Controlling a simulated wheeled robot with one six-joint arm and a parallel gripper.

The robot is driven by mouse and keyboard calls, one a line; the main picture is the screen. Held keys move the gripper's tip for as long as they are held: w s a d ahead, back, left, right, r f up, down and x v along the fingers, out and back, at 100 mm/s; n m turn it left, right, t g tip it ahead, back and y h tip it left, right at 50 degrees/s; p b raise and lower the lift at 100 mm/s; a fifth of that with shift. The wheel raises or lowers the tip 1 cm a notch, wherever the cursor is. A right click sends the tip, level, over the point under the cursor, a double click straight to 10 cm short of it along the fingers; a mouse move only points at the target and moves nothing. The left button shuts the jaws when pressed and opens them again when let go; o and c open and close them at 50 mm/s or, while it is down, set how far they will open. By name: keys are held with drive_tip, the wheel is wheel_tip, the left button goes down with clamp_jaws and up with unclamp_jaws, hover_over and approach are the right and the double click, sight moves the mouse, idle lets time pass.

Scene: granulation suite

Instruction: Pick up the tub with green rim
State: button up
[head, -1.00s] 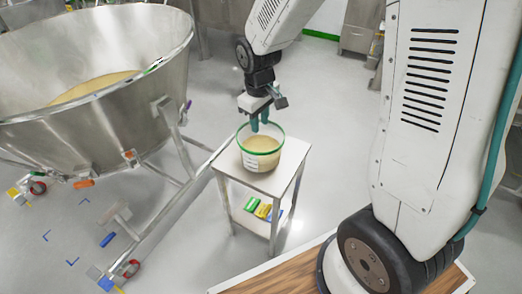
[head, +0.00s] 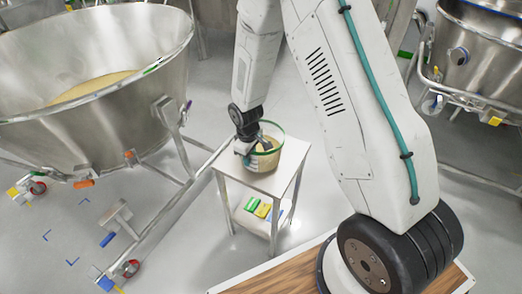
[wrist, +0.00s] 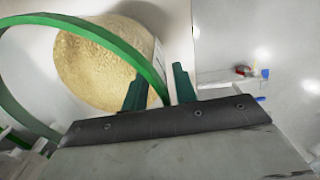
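The clear tub with a green rim (head: 270,158) stands upright on a small white table and holds pale yellow granules. In the head view my gripper (head: 243,156) is at the tub's left side, over its rim, and partly covers it. In the wrist view the green rim (wrist: 110,38) curves in from the left and passes between the two dark green fingers of my gripper (wrist: 158,74). One finger shows against the granules, the other outside the wall. The fingers stand apart, with a gap around the wall. The tub's lower part is partly hidden.
The small white table (head: 268,186) has a lower shelf with green, yellow and blue items (head: 258,209). A large steel bowl (head: 95,90) of granules on a wheeled frame stands close on the left. Another steel vessel (head: 480,50) is at the back right.

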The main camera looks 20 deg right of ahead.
drive_tip(key=shift+f, duration=0.7)
clamp_jaws()
idle(0.9)
